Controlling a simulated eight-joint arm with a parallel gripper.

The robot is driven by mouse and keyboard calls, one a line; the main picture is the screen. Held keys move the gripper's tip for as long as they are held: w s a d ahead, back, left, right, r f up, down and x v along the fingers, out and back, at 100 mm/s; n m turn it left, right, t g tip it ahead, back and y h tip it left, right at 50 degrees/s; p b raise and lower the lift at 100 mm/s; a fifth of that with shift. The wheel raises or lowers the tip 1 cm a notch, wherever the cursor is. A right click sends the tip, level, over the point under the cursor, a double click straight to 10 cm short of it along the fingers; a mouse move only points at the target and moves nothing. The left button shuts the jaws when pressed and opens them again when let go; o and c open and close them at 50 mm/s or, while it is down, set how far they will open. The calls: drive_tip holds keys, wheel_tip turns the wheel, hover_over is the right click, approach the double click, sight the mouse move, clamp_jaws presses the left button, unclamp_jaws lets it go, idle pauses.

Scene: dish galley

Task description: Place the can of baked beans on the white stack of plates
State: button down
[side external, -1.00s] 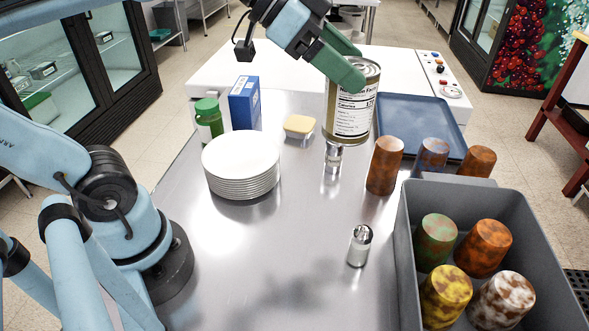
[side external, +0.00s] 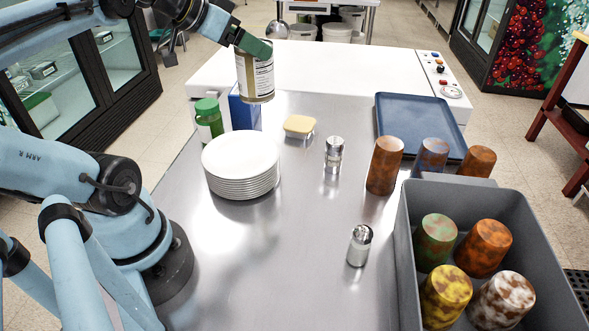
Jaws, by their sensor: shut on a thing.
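The can of baked beans (side external: 256,80) has a white and tan label and hangs upright in the air, in front of the white counter and partly covering the blue box. My gripper (side external: 254,46) has green fingers and is shut on the can near its top. The white stack of plates (side external: 241,166) stands on the steel table, left of the middle. The can is above and behind the stack, apart from it, and the top plate is bare. The far finger is hidden.
A green-lidded jar (side external: 209,119) and a blue box (side external: 244,110) stand close behind the plates. A blue tray (side external: 419,122) and a grey bin (side external: 410,255) of tumblers lie farther right.

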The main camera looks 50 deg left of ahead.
sight(240, 87)
drive_tip(key=shift+f, duration=5)
drive_tip(key=shift+f, duration=0.2)
unclamp_jaws()
drive_tip(key=shift+r, duration=0.2)
drive_tip(key=shift+v, duration=3.75)
drive_tip(key=shift+w+d, duration=0.1)
